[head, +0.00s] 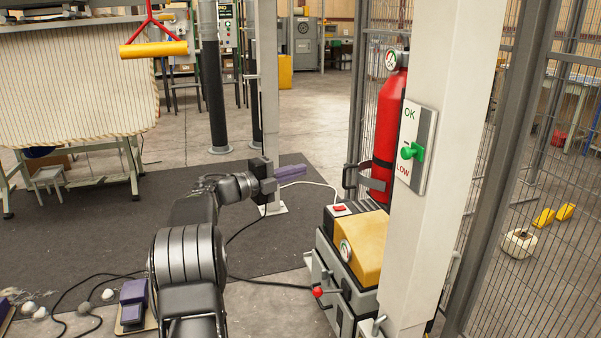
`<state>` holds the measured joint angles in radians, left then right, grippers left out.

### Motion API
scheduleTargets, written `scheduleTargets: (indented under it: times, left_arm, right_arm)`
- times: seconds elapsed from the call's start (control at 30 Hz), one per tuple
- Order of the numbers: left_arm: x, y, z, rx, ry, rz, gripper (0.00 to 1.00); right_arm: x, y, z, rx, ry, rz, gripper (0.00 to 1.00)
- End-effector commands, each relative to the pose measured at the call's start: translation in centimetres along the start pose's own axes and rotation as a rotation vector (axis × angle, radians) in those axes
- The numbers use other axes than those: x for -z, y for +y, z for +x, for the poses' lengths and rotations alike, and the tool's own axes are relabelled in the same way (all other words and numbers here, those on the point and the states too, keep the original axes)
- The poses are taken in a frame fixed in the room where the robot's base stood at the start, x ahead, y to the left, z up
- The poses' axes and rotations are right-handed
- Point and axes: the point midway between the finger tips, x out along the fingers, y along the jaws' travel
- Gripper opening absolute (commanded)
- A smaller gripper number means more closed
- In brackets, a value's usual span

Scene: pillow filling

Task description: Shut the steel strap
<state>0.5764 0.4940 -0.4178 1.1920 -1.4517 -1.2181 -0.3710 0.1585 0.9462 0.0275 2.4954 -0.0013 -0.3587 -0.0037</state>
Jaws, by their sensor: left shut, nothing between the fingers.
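The grey steel strap (369,181) is at the lower part of a red fire extinguisher (388,125), right of centre. It juts out to the left of the cylinder and looks swung open, with a gap between part of it and the red body. My left gripper (304,170) has purple fingers, shut and empty. It points right toward the strap, and a clear space separates them in the picture. My right gripper is not in view.
A white post (430,190) with a green-knobbed OK/LOW panel (415,148) stands right of the extinguisher. Below is a machine with a yellow cover (356,245) and a red-knobbed lever (318,292). Wire mesh fencing (540,200) closes off the right. Dark matting (100,225) lies left.

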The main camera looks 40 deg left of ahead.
Motion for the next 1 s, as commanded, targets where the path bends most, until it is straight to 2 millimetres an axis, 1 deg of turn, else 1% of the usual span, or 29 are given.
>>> scheduleTargets:
  times: [0.07,0.13,0.17,0.2,0.27,0.3,0.33,0.4,0.47,0.5,0.57,0.63,0.67,0.7,0.77,0.8,0.87,0.93,1.0]
  left_arm:
    - [0.0,-0.9,-0.1,0.003,-0.001,0.004,0.0]
    - [0.1,-3.2,-0.5,0.018,-0.005,0.02,0.0]
    - [0.2,-4.7,-0.7,0.029,-0.006,0.03,0.0]
    - [0.6,-7.1,-1.1,0.048,-0.007,0.039,0.0]
    - [1.7,-11.3,-2.2,0.084,-0.007,0.034,0.0]
    - [2.6,-13.7,-2.9,0.105,-0.015,0.016,0.0]
    - [3.3,-15.4,-3.5,0.119,-0.026,0.003,0.0]
    - [5.2,-18.1,-4.5,0.134,-0.067,-0.032,0.0]
    - [6.9,-19.3,-5.2,0.126,-0.108,-0.057,0.0]
    - [8.2,-19.4,-5.5,0.108,-0.136,-0.071,0.0]
    - [10.2,-18.6,-6.0,0.067,-0.178,-0.086,0.0]
    - [12.6,-16.5,-6.4,-0.003,-0.219,-0.097,0.0]
    - [13.5,-15.2,-6.7,-0.039,-0.235,-0.099,0.0]
    - [14.6,-13.1,-6.9,-0.089,-0.253,-0.1,0.0]
    - [16.0,-9.5,-7.4,-0.169,-0.279,-0.1,0.0]
    - [16.6,-7.2,-7.7,-0.221,-0.292,-0.098,0.0]
    - [16.7,-4.9,-8.1,-0.282,-0.312,-0.088,0.0]
    - [16.1,-4.4,-8.5,-0.312,-0.335,-0.055,0.0]
    - [15.9,-4.3,-8.6,-0.32,-0.338,-0.04,0.0]
  right_arm:
    - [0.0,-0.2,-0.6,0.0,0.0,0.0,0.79]
    - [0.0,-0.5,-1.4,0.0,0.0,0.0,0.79]
    - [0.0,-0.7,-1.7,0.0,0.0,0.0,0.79]
    - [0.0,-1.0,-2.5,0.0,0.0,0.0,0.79]
    - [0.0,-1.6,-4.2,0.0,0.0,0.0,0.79]
    - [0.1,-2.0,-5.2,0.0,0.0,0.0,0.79]
    - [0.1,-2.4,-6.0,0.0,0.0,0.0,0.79]
    - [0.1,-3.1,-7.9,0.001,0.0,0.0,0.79]
    - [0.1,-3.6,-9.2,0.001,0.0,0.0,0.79]
    - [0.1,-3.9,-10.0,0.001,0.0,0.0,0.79]
    - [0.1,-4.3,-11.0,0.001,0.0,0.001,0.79]
    - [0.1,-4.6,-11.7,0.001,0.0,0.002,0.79]
    - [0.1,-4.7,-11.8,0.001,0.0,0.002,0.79]
    - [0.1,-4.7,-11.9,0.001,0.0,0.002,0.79]
    - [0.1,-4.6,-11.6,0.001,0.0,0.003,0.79]
    - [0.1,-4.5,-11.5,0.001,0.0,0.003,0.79]
    - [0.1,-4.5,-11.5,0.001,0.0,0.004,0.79]
    - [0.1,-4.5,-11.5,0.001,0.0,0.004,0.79]
    - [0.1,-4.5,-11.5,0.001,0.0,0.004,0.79]
